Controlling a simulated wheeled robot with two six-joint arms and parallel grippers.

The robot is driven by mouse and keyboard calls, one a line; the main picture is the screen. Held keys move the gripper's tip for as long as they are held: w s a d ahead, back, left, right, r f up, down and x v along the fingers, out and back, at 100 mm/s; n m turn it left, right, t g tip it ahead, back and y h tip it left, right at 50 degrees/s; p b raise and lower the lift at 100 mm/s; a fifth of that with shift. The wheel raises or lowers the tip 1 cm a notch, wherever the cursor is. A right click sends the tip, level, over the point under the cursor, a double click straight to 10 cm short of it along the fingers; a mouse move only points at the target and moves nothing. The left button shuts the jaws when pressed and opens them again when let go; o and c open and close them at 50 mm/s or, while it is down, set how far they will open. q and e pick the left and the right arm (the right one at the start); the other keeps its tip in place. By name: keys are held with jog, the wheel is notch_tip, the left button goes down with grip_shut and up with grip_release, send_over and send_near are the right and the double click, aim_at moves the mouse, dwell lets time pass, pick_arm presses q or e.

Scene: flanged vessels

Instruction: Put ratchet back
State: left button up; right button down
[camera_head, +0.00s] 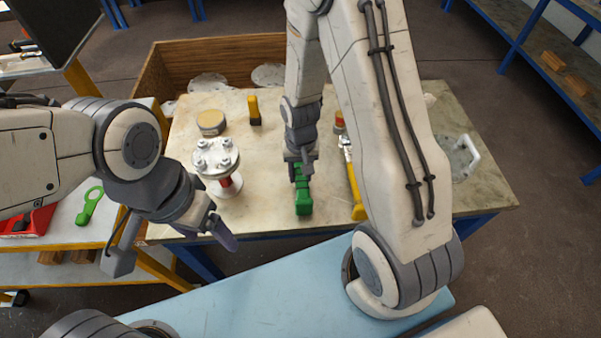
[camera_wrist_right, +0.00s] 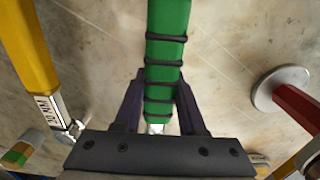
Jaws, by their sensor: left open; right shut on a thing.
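A green-handled tool with dark rings (camera_head: 303,200), which I take to be the ratchet, is at the middle of the worktable. My right gripper (camera_head: 300,172) is shut on it from above. In the right wrist view the green handle (camera_wrist_right: 167,50) runs up from between the fingers of the right gripper (camera_wrist_right: 161,98). A bit of metal shows at its lower end; the rest of its head is hidden. I cannot tell whether it touches the table. My left gripper (camera_head: 170,248) is open and empty by the table's front left edge.
A flanged vessel (camera_head: 217,160) with bolts stands left of the held tool. A yellow-handled tool (camera_head: 355,185) lies to its right; its label shows in the wrist view (camera_wrist_right: 44,107). A yellow-black item (camera_head: 254,110) and round tin (camera_head: 211,122) are behind.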

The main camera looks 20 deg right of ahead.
jog(key=shift+f+b, duration=0.35)
jog(key=shift+f, duration=0.15)
grip_release()
jog(key=shift+r, duration=0.1)
notch_tip(320, 180, up, 7)
jog(key=p, duration=0.6)
dwell(0.3)
dwell(0.4)
